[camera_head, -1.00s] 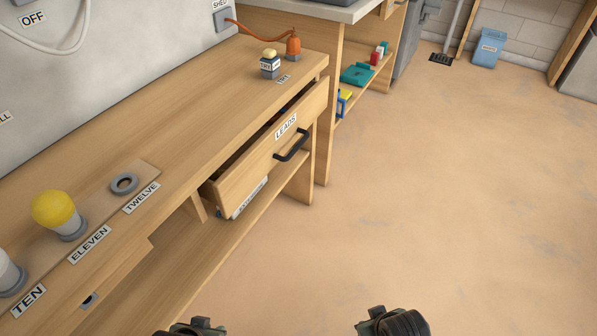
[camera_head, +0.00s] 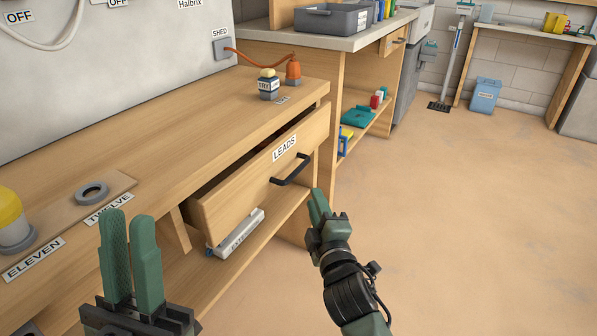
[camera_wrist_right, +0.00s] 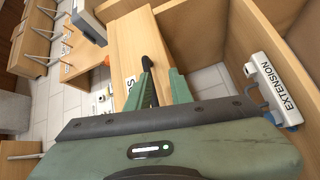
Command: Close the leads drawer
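The leads drawer (camera_head: 262,172) is a wooden drawer with a LEADS label, pulled out from under the workbench. Its black bar handle (camera_head: 290,170) is on the front and also shows in the right wrist view (camera_wrist_right: 152,75). My right gripper (camera_head: 318,202) points toward the drawer front, close to the handle's right side. In the right wrist view its fingers (camera_wrist_right: 162,86) are apart, with the handle showing in the gap; contact cannot be made out. My left gripper (camera_head: 129,225) points up in front of the bench at lower left, fingers slightly apart and empty.
The bench top (camera_head: 190,135) holds a TRY block (camera_head: 268,85), an orange plug (camera_head: 293,70) and a yellow-topped jar (camera_head: 12,220). An EXTENSION strip (camera_head: 236,233) lies beneath the drawer. Another bench (camera_head: 350,42) stands behind. The floor (camera_head: 460,220) at right is clear.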

